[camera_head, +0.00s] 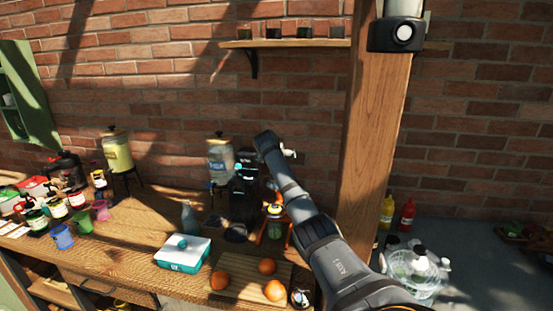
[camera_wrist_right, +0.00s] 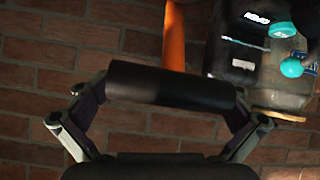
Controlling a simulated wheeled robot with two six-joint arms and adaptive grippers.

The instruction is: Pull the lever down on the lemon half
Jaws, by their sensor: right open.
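The juice press (camera_head: 289,236) stands on the wooden table in the head view, with an orange frame and a yellow-green item, perhaps the lemon half (camera_head: 275,211), in it. I cannot make out the lemon's cut face. In the right wrist view the orange lever arm (camera_wrist_right: 174,38) runs to a black bar, which looks like the lever handle (camera_wrist_right: 150,85). My right gripper (camera_wrist_right: 168,92) is open, with a finger on each side of this bar. In the head view my arm hides part of the press and lever. My left gripper is not in view.
A teal and white box (camera_head: 184,257) and a cutting board (camera_head: 240,287) with oranges (camera_head: 267,266) lie in front. A black machine (camera_head: 243,195) and a dispenser (camera_head: 220,160) stand behind, near the brick wall. A wooden post (camera_head: 372,120) rises just right of my arm.

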